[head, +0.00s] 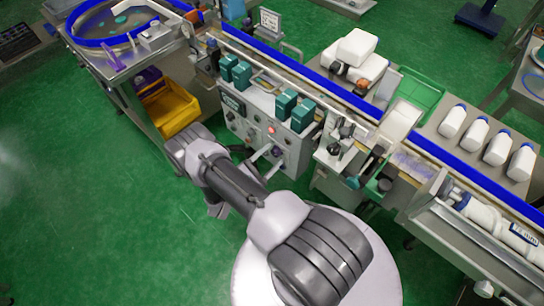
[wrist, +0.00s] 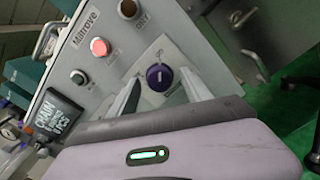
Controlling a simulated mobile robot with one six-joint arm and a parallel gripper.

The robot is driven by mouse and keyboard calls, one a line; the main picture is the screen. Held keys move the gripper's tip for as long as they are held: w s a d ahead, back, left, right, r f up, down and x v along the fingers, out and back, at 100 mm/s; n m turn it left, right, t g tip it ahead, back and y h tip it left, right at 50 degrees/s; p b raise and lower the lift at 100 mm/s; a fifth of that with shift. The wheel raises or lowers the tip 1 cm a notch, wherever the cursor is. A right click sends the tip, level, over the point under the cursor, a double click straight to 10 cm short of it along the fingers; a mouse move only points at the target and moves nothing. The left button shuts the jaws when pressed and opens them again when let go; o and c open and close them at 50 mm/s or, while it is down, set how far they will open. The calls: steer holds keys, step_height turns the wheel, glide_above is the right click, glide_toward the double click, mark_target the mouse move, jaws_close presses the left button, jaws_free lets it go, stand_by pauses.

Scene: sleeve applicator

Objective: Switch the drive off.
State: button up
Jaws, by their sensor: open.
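The control panel (wrist: 118,68) is a grey sloped face marked "Miltrove"; it also shows in the head view (head: 239,122). On it, a purple rotary knob (wrist: 159,77) with a short white mark sits on a pale plate whose lettering I cannot read. My gripper (wrist: 160,80) is open, with one finger on each side of the knob in the wrist view. I cannot tell whether the fingers touch it. A red lit button (wrist: 99,47), a dark button (wrist: 78,77) and a black knob (wrist: 129,8) are on the same panel.
Teal boxes (head: 285,104) line the panel's top. A yellow bin (head: 170,108) is to the left. A conveyor with blue rails (head: 345,96) runs behind. Green floor lies open at left.

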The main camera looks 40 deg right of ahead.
steer(key=shift+d, duration=0.4)
jaws_close()
